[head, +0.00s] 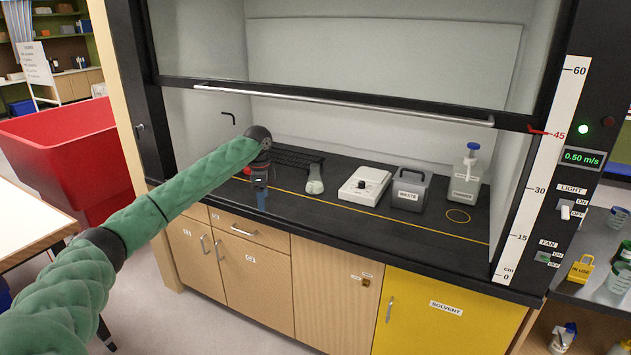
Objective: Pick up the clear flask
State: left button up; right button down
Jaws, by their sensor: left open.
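The clear flask (315,181) stands upright on the black worktop inside the fume hood, left of the white hotplate-like device. It looks pale, with a narrow neck and wider base. My left arm comes in from the left, and my left gripper (261,200) points down at the front of the worktop, left of the flask and apart from it. The gripper is open, with nothing seen between its fingers. My right gripper is not in view.
The white device (364,186), a grey WASTE box (409,190) and a blue-topped bottle (467,177) stand right of the flask. The raised sash (345,104) has a handle bar above the opening. A yellow line (400,225) runs along the worktop. A red bin (75,150) stands left.

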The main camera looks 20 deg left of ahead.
aim_at(314, 185)
jog(key=i, duration=1.45)
